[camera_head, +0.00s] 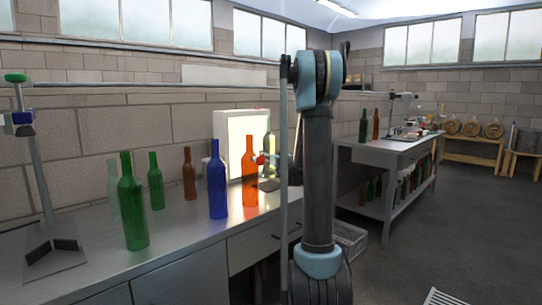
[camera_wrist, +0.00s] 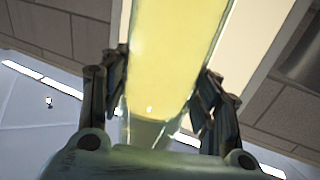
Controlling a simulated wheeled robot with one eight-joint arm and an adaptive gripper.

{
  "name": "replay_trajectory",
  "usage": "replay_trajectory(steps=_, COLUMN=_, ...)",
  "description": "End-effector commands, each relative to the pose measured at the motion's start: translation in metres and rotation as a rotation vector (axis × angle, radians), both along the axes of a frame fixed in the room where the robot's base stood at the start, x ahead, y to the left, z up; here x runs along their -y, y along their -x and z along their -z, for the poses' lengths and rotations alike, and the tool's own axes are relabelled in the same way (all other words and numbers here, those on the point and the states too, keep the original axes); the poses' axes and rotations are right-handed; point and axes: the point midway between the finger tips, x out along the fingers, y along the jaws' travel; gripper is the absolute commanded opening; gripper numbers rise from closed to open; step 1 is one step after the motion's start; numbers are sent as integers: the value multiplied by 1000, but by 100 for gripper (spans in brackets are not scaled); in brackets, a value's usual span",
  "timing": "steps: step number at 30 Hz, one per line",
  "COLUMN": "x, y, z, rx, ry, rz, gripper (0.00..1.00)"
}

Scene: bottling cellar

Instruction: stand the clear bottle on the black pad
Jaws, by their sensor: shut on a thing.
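My gripper (camera_wrist: 163,88) is shut on a see-through bottle with a yellow look (camera_wrist: 172,60), with one finger on each side of it. I take this to be the clear bottle; in the head view it shows yellow-green (camera_head: 269,138) in front of the lit panel, looking upright. The black pad (camera_head: 268,186) is a small dark square on the bench just below it. I cannot tell whether the bottle's base touches the pad, as my arm and a red part near the gripper hide some of that area.
An orange bottle (camera_head: 250,180) and a blue bottle (camera_head: 217,185) stand close on the left of the pad. Green bottles (camera_head: 133,210), a brown one (camera_head: 189,177) and a pale one (camera_head: 113,190) stand farther left. The bright panel (camera_head: 231,128) stands behind. A stand (camera_head: 40,180) is at far left.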

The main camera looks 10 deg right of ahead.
Motion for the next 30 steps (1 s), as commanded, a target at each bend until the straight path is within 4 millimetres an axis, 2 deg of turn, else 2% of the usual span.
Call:
replay_trajectory(steps=12, x=0, y=0, z=37, rx=0, ry=-1, rz=0, gripper=0)
replay_trajectory(steps=26, x=0, y=0, z=42, rx=0, ry=-1, rz=0, gripper=0)
replay_trajectory(steps=27, x=0, y=0, z=43, rx=0, ry=0, rz=0, gripper=64)
replay_trajectory(steps=29, x=0, y=0, z=42, rx=0, ry=0, rz=0, gripper=77)
replay_trajectory(steps=30, x=0, y=0, z=42, rx=0, ry=0, rz=0, gripper=77)
